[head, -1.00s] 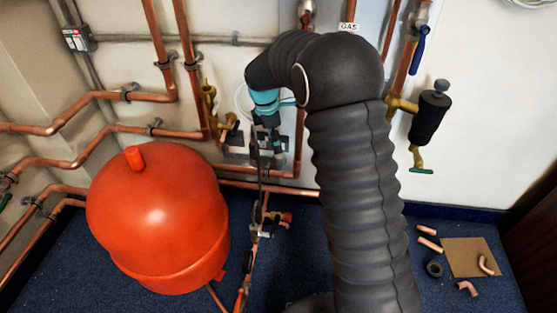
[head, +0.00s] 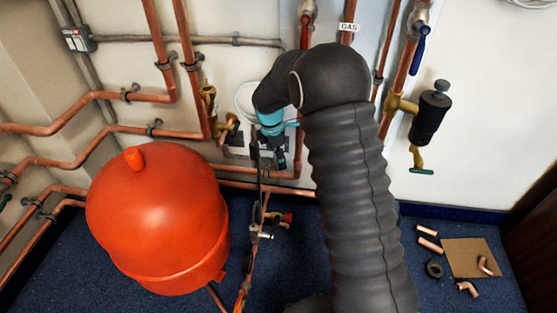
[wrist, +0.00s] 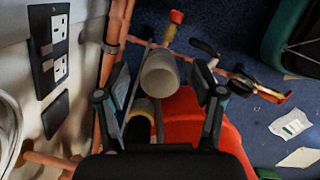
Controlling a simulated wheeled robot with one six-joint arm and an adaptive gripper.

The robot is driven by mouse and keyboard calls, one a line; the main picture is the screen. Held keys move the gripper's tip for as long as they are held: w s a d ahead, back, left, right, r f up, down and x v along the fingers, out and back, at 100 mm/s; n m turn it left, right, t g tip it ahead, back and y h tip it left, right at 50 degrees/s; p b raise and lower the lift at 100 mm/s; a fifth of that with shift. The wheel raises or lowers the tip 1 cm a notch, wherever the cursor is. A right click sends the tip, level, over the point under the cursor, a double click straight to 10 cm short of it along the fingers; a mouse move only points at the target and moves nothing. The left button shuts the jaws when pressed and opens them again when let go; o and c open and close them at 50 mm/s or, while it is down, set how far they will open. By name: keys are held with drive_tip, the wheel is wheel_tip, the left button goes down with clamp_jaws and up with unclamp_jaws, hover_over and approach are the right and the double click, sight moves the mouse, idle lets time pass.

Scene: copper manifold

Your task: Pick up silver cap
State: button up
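In the wrist view a pale grey, silver-looking cylinder (wrist: 160,76), which looks like the silver cap, sits between the fingers of my gripper (wrist: 160,86). The fingers are wide apart, with a visible gap on each side of the cylinder. I cannot tell how far beyond the fingertips it lies. In the head view my gripper (head: 268,158) hangs in front of the wall near the sockets, pointing downward. I cannot make out the cap in the head view.
A large red tank (head: 155,220) stands left of my gripper. Copper pipes (head: 255,184) run along the wall close behind. A pipe with a red-handled valve (wrist: 176,17) lies just past the fingers. Loose fittings and a cardboard piece (head: 462,258) lie at right.

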drive_tip(key=c, duration=1.1)
drive_tip(key=shift+r, duration=0.15)
drive_tip(key=shift+r, duration=0.55)
drive_tip(key=r, duration=0.3)
drive_tip(key=shift+s+r, duration=0.1)
drive_tip(key=shift+s, duration=0.2)
drive_tip(key=s+d+r, duration=0.1)
drive_tip(key=s+r, duration=0.1)
drive_tip(key=s, duration=0.1)
drive_tip(key=s+d+r, duration=0.1)
drive_tip(key=s+r, duration=0.1)
drive_tip(key=s, duration=0.2)
drive_tip(key=s+d+r, duration=0.1)
drive_tip(key=s+r, duration=0.1)
drive_tip(key=s, duration=0.1)
drive_tip(key=shift+s+d+r, duration=0.2)
drive_tip(key=shift+s+r, duration=0.05)
drive_tip(key=shift+s, duration=0.05)
drive_tip(key=shift+r, duration=0.15)
drive_tip(key=shift+r+p, duration=1.3)
drive_tip(key=shift+r, duration=0.8)
